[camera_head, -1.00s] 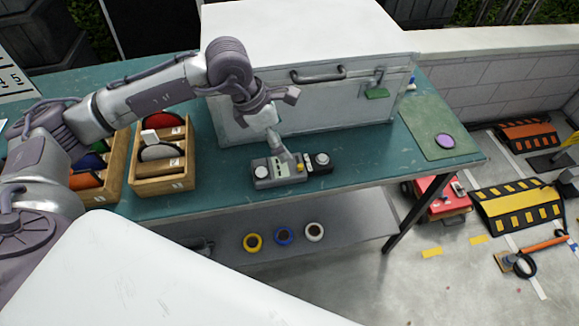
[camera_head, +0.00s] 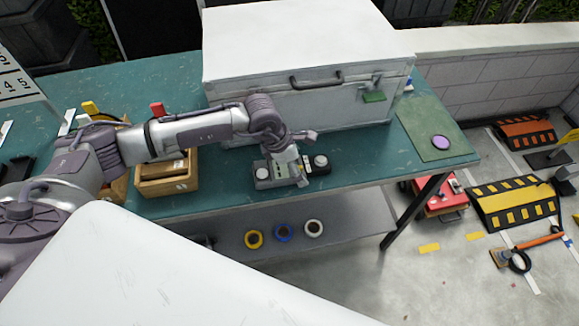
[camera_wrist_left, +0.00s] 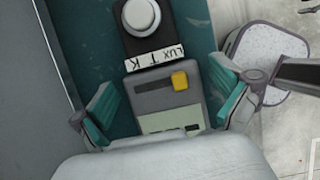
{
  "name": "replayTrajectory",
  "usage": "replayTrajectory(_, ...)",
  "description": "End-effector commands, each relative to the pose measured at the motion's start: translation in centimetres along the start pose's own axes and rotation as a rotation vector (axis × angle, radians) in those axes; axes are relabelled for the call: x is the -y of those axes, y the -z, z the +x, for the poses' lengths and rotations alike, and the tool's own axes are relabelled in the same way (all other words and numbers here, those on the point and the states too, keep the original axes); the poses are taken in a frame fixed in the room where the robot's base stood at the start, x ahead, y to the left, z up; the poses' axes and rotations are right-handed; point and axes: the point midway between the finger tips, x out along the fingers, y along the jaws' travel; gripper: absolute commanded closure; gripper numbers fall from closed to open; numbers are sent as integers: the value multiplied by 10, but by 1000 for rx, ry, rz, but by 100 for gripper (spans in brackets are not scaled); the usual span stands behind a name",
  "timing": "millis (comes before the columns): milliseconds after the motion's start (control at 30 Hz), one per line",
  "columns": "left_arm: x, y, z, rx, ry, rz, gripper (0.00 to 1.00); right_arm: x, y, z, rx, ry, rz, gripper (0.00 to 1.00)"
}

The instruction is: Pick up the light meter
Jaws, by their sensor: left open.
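The light meter (camera_head: 320,163) lies on the green table in front of the white case. In the left wrist view the light meter (camera_wrist_left: 160,92) shows a grey body with a yellow button and a pale display, and a black end with a white dome and a label reading LUX. My left gripper (camera_head: 289,173) is open just above the grey body and hides part of it in the head view. In the left wrist view its teal-padded fingers (camera_wrist_left: 168,104) stand on either side of the body, apart from it. My right gripper is not in view.
The white case (camera_head: 310,100) stands right behind the meter. A wooden box (camera_head: 168,186) sits to the left, partly behind my arm. A green mat with a purple disc (camera_head: 441,142) lies at the right end. Rolls of tape (camera_head: 283,231) rest on the lower shelf.

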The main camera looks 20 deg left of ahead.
Motion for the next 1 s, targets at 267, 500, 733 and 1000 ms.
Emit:
replayTrajectory(267, 0, 0, 0, 0, 0, 0, 23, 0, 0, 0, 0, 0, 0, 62)
replayTrajectory(500, 0, 0, 0, 0, 0, 0, 63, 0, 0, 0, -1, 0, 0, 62)
replayTrajectory(733, 0, -1, -1, 2, -1, 0, 71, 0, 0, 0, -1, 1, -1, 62)
replayTrajectory(1000, -1, -7, -13, 5, -2, 1, 71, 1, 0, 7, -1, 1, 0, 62)
